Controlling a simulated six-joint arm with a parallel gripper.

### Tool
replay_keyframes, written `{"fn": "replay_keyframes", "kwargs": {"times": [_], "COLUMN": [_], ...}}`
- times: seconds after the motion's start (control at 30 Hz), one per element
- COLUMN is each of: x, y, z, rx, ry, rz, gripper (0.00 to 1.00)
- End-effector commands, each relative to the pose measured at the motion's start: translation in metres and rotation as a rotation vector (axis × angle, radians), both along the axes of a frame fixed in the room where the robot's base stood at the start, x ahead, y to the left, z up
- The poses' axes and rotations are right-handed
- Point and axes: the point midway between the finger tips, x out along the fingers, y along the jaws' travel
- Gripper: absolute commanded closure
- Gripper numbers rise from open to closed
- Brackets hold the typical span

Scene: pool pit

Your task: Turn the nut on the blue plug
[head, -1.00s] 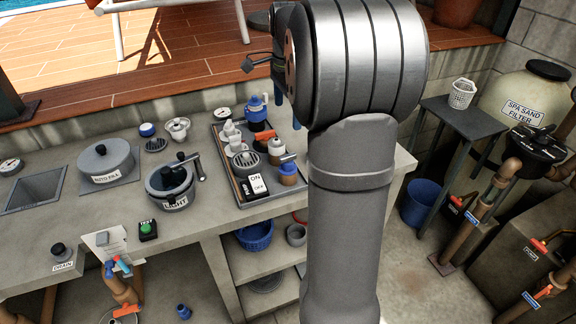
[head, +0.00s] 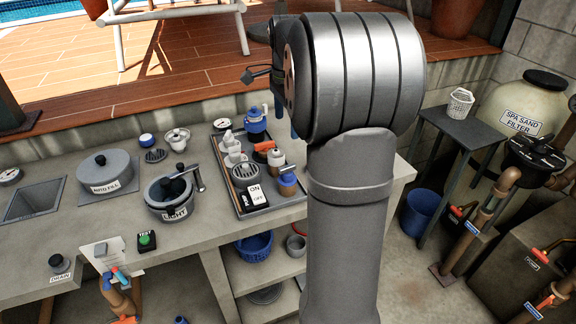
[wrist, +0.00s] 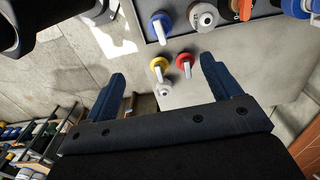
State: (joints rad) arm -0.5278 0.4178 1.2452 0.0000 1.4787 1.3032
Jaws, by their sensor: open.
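My gripper (wrist: 160,95) is open in the wrist view, with two blue fingers apart and nothing between their tips. In the head view it is mostly hidden behind my arm. Beyond the fingers in the wrist view is a blue-collared piece with a white handle (wrist: 162,24), on the edge of a grey tray. Another blue-ringed piece (wrist: 300,8) is cut off at the top right. The head view shows a blue-topped fitting (head: 255,122) at the tray's back and one with a brown body (head: 287,182) at its right edge. I cannot tell which is the blue plug; no nut is clear.
The grey tray (head: 262,208) also bears an ON/OFF switch (head: 255,194). A yellow-collared piece (wrist: 158,66) and a red one (wrist: 185,62) stand outside it in the wrist view. The LIGHT pot (head: 172,200) with a raised handle stands left. The counter's front is partly clear.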

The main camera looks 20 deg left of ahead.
Motion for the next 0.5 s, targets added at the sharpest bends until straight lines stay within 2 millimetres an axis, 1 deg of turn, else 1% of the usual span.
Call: {"fn": "replay_keyframes", "kwargs": {"times": [0.03, 0.13, 0.17, 0.2, 0.23, 0.5], "x": [0.0000, 0.0001, 0.0002, 0.0003, 0.0004, 0.0009], "y": [0.0000, 0.0000, 0.0001, 0.0000, 0.0001, 0.0002], "z": [0.0003, 0.0013, 0.0018, 0.0024, 0.0030, 0.0082], "rx": [0.000, 0.000, 0.000, 0.000, 0.000, 0.000], "ry": [0.000, 0.000, 0.000, 0.000, 0.000, 0.000], "rz": [0.020, 0.120, 0.165, 0.235, 0.293, 0.863], "gripper": [0.28, 0.47, 0.53, 0.61, 0.64, 0.64]}}
